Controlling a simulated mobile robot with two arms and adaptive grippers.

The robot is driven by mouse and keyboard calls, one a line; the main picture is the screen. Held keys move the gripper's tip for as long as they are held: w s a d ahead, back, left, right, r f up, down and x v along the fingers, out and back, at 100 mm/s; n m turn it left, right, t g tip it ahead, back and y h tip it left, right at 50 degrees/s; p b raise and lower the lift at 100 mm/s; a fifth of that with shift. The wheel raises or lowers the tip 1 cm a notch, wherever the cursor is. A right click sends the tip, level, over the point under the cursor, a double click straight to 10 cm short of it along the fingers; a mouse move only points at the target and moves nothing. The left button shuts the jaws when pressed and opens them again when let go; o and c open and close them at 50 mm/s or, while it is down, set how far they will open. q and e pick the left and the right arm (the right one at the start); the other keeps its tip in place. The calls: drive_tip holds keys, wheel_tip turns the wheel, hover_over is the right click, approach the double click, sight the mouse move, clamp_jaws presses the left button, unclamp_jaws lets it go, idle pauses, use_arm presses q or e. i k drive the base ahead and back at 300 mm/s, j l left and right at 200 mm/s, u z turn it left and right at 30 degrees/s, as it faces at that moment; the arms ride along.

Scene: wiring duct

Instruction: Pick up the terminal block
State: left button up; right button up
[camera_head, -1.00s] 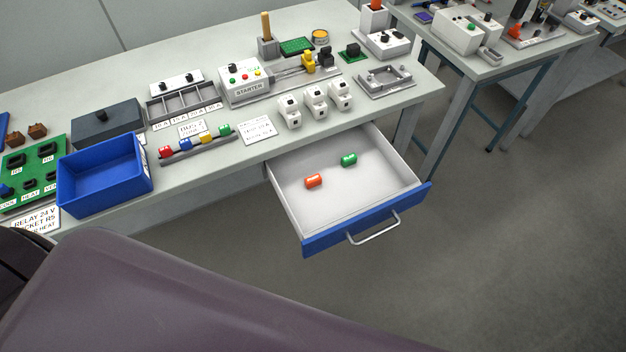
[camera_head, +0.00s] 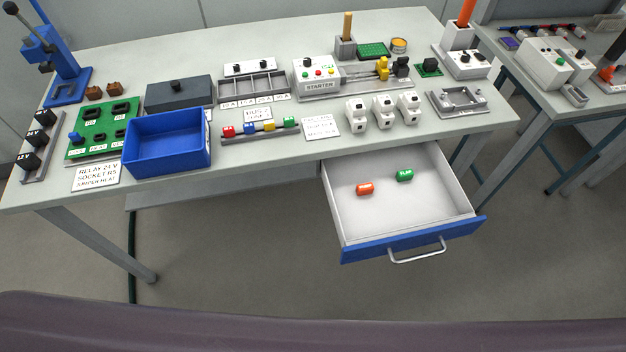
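No part is plainly marked as the terminal block, so I cannot tell for certain which one it is. A rail (camera_head: 262,138) on the table holds small red (camera_head: 229,131), blue (camera_head: 249,129), yellow (camera_head: 269,126) and green (camera_head: 289,122) blocks in a row. An orange piece (camera_head: 365,188) and a green piece (camera_head: 405,175) lie apart in the open drawer (camera_head: 425,215). Neither of my grippers is in view.
The table carries an empty blue bin (camera_head: 166,145), a green socket board (camera_head: 103,131), a starter box (camera_head: 318,77), white modules (camera_head: 383,111) and a grey bracket (camera_head: 460,101). The drawer sticks out from the front edge. Open floor lies in front.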

sight(366, 189)
drive_tip(key=i+l+u, duration=0.15)
drive_tip(key=l+u, duration=0.25)
drive_tip(key=l, duration=0.15)
drive_tip(key=l+u, duration=0.85)
drive_tip(key=l, duration=0.25)
drive_tip(key=k+l+u, duration=0.1)
drive_tip(key=l+u, duration=0.3)
drive_tip(key=l, duration=0.15)
